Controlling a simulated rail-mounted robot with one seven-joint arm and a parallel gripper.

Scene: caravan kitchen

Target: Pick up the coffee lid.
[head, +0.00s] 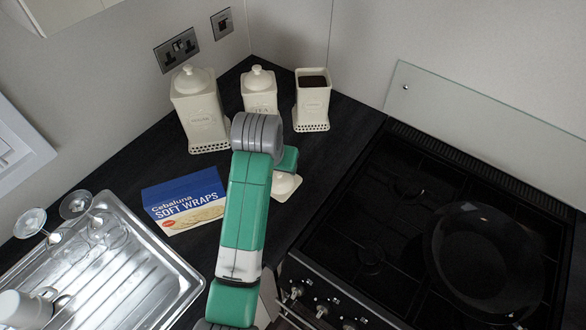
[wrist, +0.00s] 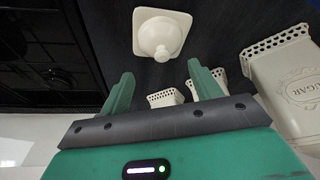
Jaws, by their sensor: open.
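The coffee lid (wrist: 160,34) is a cream square lid with a round knob. In the wrist view it lies on the dark worktop with its knob towards the camera, beyond my fingertips. In the head view the lid (head: 285,185) is partly hidden behind my arm, beside the hob. My gripper (wrist: 156,80) is open and empty, its two green fingers apart and not touching the lid. The open coffee canister (head: 312,98) stands upright at the back of the worktop, with dark contents showing.
The sugar canister (head: 200,110) and the tea canister (head: 259,90) stand lidded in the back corner. A soft wraps box (head: 187,201) lies left of my arm. A steel drainer (head: 150,285) with glasses is front left. The hob (head: 400,215) holds a black pan (head: 487,258).

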